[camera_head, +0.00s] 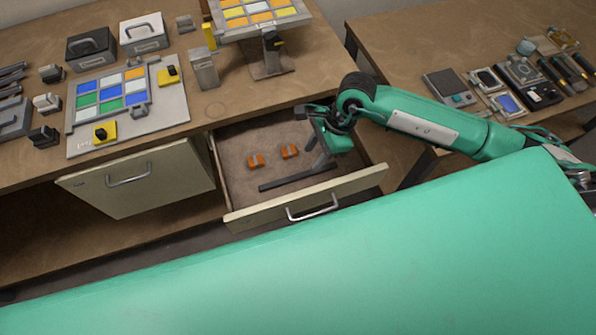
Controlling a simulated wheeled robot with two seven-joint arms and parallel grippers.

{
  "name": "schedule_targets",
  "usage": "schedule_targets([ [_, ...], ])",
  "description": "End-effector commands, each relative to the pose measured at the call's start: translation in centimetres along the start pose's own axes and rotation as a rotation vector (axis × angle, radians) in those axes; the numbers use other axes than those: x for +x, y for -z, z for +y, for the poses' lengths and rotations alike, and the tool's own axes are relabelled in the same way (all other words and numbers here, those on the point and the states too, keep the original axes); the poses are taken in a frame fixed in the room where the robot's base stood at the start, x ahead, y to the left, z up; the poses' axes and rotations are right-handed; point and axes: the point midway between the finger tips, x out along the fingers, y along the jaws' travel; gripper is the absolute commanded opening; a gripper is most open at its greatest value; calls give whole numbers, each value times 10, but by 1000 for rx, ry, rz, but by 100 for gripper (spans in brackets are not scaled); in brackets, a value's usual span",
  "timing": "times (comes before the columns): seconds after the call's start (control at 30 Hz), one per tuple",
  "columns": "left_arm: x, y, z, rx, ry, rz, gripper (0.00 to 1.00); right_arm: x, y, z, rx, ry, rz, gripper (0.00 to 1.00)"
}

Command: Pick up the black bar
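The black bar (287,182) lies flat in an open drawer (232,208), along its front part and slanting up to the right. My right gripper (315,153) reaches into the right side of the drawer, above and beside the bar's right end. Its grey fingers look apart with nothing between them. I cannot tell whether a fingertip touches the bar. My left gripper is not in view.
Two small orange pieces (256,160) lie in the drawer behind the bar. A panel of coloured tiles (110,92) and a raised tile stand (270,62) are on the bench. Another drawer front (140,180) is at left. Tools and devices (520,72) cover the right table.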

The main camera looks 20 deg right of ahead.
Motion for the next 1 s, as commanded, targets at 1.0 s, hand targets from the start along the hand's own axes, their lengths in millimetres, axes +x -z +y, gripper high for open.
schedule_targets([
  [1.0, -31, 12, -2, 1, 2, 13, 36, 84, -2, 1, 1, 0, -2, 32],
])
